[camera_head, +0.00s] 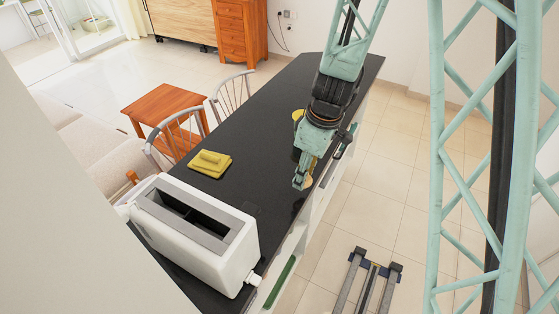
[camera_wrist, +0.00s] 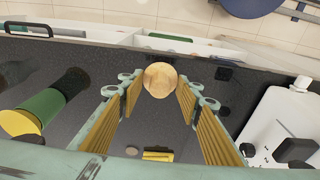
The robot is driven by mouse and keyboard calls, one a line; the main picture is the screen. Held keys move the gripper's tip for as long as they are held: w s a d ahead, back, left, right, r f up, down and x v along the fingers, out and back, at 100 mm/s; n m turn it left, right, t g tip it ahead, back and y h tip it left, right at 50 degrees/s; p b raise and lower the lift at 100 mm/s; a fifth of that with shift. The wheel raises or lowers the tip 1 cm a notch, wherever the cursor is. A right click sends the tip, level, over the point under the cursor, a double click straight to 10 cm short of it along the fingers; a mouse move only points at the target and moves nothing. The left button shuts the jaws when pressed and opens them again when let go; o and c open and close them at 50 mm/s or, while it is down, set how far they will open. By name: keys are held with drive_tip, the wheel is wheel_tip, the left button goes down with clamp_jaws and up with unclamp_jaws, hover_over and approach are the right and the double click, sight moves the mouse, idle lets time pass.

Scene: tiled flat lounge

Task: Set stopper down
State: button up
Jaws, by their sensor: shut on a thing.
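The stopper (camera_wrist: 160,79) is a round, tan, cork-like piece in the wrist view, between the tips of my gripper's ribbed yellow pads. My gripper (camera_wrist: 158,82) is shut on it, over the dark countertop near its edge. In the head view my gripper (camera_head: 301,178) points down by the right long edge of the black counter (camera_head: 262,125). The stopper is mostly hidden by the gripper there. I cannot tell whether the stopper touches the counter.
A white toaster (camera_head: 195,232) stands at the counter's near end. A yellow folded cloth (camera_head: 210,164) lies left of my gripper. Two chairs stand along the far side.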

drive_tip(key=w+a, duration=0.2)
drive_tip(key=w, duration=0.1)
drive_tip(key=w+a+p, duration=0.1)
drive_tip(key=w+a, duration=0.2)
drive_tip(key=w+a+f+p, duration=0.1)
drive_tip(key=w+a, duration=0.1)
drive_tip(key=w, duration=0.1)
drive_tip(key=shift+a, duration=0.15)
drive_tip(key=shift+f, duration=0.1)
drive_tip(key=shift+f, duration=1.75)
drive_tip(key=shift+f, duration=0.15)
drive_tip(key=o, duration=0.7)
drive_tip(key=shift+o, duration=0.2)
drive_tip(key=shift+r, duration=0.2)
